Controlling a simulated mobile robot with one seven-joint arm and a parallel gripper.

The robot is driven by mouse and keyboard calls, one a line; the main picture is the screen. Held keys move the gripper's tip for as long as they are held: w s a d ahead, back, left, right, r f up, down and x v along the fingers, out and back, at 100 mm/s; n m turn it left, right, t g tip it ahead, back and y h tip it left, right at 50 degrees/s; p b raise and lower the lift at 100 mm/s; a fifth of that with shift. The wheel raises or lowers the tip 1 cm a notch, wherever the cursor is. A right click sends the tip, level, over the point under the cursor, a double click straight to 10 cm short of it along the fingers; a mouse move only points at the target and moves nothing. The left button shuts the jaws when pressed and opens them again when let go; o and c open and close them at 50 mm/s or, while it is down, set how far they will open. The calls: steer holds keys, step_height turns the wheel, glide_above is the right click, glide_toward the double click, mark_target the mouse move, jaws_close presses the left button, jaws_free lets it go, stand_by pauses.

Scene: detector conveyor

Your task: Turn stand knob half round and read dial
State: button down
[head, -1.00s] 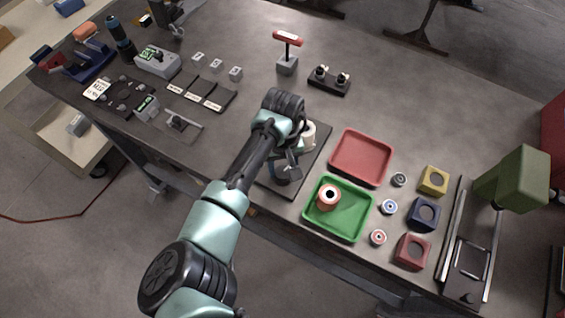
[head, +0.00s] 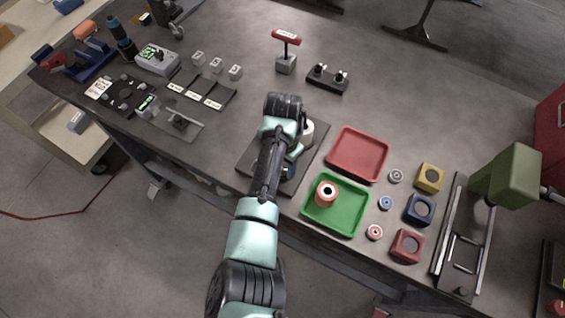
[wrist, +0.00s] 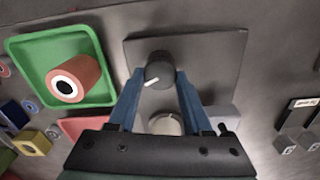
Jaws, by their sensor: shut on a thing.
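The stand has a dark flat plate (wrist: 212,58), whose edge also shows in the head view (head: 247,160) under my arm. A black round knob (wrist: 158,66) with a white pointer line stands on the plate. My gripper (wrist: 159,78) is shut on the knob, one blue finger on each side. The pointer line slants toward the lower left in the wrist view. A pale round dial (wrist: 165,124) is just below the knob in the wrist view, partly hidden by my gripper; its reading is too small to tell. My arm hides the knob in the head view.
A green tray (head: 350,222) holding an orange cylinder (head: 325,196) and an empty red tray (head: 358,153) lie right of the stand. Colored blocks and a green-headed press (head: 512,175) stand farther right. A red-handled tool (head: 286,40) stands behind. The table's front edge is close.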

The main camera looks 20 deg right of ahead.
steer(key=m, duration=0.5)
steer(key=shift+d+r+m, duration=0.1)
steer(key=shift+m, duration=0.2)
steer(key=m, duration=0.5)
steer(key=shift+s, duration=0.1)
steer(key=m, duration=1)
steer(key=shift+m, duration=0.4)
steer(key=shift+c, duration=1.6)
jaws_free()
steer(key=shift+s, duration=0.1)
